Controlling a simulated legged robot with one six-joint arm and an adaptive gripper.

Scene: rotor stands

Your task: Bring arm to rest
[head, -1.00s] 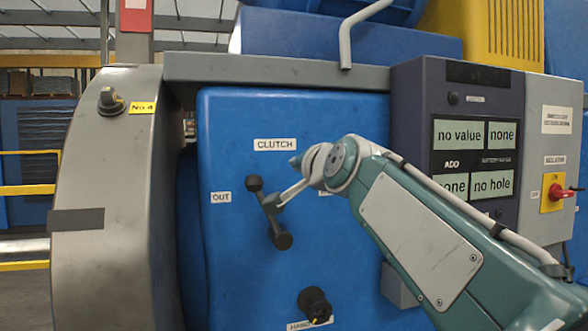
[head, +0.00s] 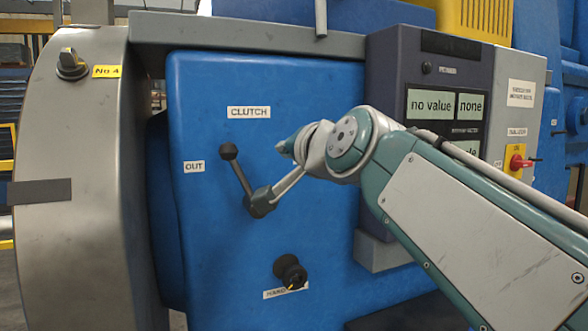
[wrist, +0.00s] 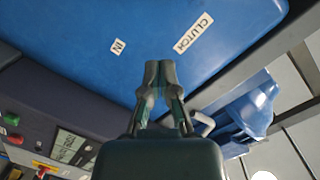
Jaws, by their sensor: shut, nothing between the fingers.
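My arm (head: 450,215) reaches in from the lower right in the head view. My gripper (head: 262,198) points left and down in front of the blue panel (head: 210,255).
A grey control box (head: 385,90) with green displays stands right of the panel, with a red switch (head: 518,162) farther right. A black hand knob (head: 290,271) sticks out below the lever. A curved grey housing (head: 75,190) stands at the left.

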